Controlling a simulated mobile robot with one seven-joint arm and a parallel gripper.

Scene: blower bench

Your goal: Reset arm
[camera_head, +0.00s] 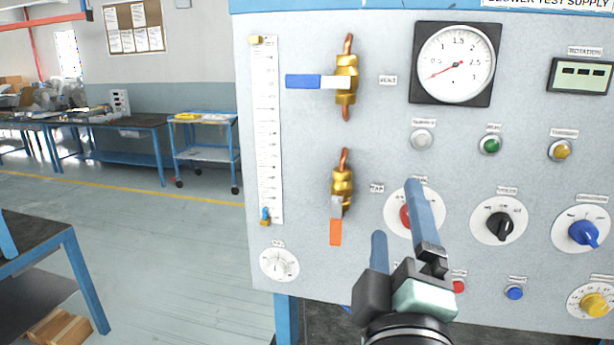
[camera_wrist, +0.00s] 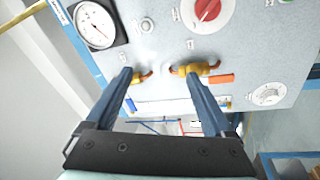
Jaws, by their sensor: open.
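My gripper (camera_head: 397,212) is in front of the lower middle of the blower test panel (camera_head: 380,285) in the head view. Its two blue fingers stand apart with nothing between them. One finger overlaps the red knob (camera_head: 404,216) and hides part of its dial. In the wrist view the open fingers (camera_wrist: 158,74) point toward the panel, near two brass valves. The upper valve (camera_head: 346,86) has a blue handle (camera_head: 303,81) lying level to the left. The lower valve (camera_head: 341,188) has an orange handle (camera_head: 336,232) hanging down. Whether a finger touches the panel cannot be told.
The panel carries a gauge (camera_head: 455,64), a black knob (camera_head: 499,226), a blue knob (camera_head: 583,233), a yellow knob (camera_head: 595,304) and a white dial (camera_head: 279,265). A blue cart (camera_head: 206,155) stands farther back left. A dark table (camera_head: 32,235) is at left; open floor lies between.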

